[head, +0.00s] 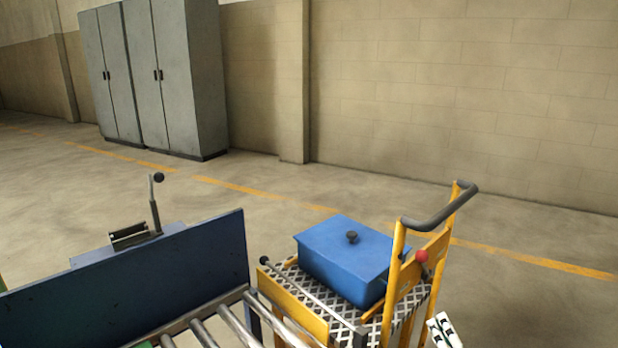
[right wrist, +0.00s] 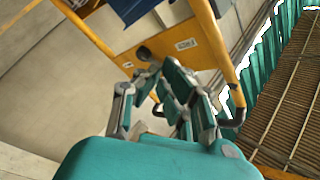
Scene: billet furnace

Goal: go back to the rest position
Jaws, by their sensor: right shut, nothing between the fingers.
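My right gripper (head: 441,329) shows only in part at the bottom right of the head view, just right of the yellow cart (head: 438,243). In the right wrist view the teal and grey fingers of the right gripper (right wrist: 160,82) are drawn together with nothing between them. The yellow cart frame (right wrist: 192,28) lies beyond the fingers there. I cannot tell how wide the gap to it is. My left gripper is not in view.
A blue lidded box (head: 345,258) sits on the cart's deck. The cart has a dark handle (head: 440,212) and a red knob (head: 422,256). A roller conveyor (head: 237,318) with a blue side panel (head: 150,280) stands left. Grey cabinets (head: 175,75) stand behind; open floor lies between.

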